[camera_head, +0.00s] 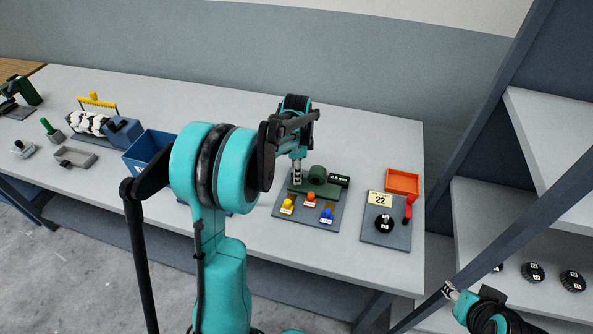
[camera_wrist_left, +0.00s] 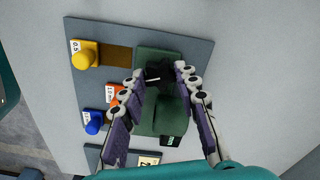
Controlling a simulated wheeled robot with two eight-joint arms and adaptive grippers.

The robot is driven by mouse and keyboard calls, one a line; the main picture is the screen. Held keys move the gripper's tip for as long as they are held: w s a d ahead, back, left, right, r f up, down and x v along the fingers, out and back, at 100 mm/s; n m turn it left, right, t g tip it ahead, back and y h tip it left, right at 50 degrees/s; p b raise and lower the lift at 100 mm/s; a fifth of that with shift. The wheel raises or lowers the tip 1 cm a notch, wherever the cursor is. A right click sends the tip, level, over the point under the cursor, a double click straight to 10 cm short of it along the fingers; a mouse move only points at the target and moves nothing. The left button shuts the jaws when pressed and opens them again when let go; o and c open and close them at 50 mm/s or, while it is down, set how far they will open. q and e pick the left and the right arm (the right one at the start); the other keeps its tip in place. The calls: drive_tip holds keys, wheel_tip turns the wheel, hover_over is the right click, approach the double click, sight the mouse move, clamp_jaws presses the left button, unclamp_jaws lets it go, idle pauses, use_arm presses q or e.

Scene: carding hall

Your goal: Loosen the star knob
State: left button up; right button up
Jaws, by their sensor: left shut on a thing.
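A green fixture (camera_head: 318,182) stands on a grey board (camera_head: 300,223) on the bench. In the left wrist view the green fixture (camera_wrist_left: 158,112) carries a dark knob with a white mark, which looks like the star knob (camera_wrist_left: 155,77). My left gripper (camera_head: 297,181) reaches down onto the fixture from above. In its wrist view the left gripper (camera_wrist_left: 160,71) has its fingertips on either side of the knob, shut on it. The fingers partly hide the knob, and the head view does not show it. My right gripper (camera_head: 449,291) is low at the right, away from the bench, too small to judge.
Yellow (camera_head: 287,204), orange (camera_head: 310,198) and blue (camera_head: 327,214) pegs stand close in front of the fixture. To the right are a board with a black knob (camera_head: 384,224), a red lever (camera_head: 408,207) and an orange tray (camera_head: 403,180). A shelf (camera_head: 490,220) rises at the right.

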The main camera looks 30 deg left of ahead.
use_arm(q)
drive_tip(key=n, duration=0.3)
drive_tip(key=shift+n+p, duration=0.35)
drive_tip(key=shift+n, duration=0.05)
drive_tip(key=n, duration=0.3)
drive_tip(key=n+p, duration=0.1)
drive_tip(key=n, duration=0.7)
drive_tip(key=shift+n, duration=0.3)
drive_tip(key=n, duration=0.3)
drive_tip(key=shift+n, duration=0.4)
drive_tip(key=n, duration=0.4)
drive_tip(key=shift+p, duration=0.4)
drive_tip(key=n, duration=0.4)
drive_tip(key=shift+n, duration=2)
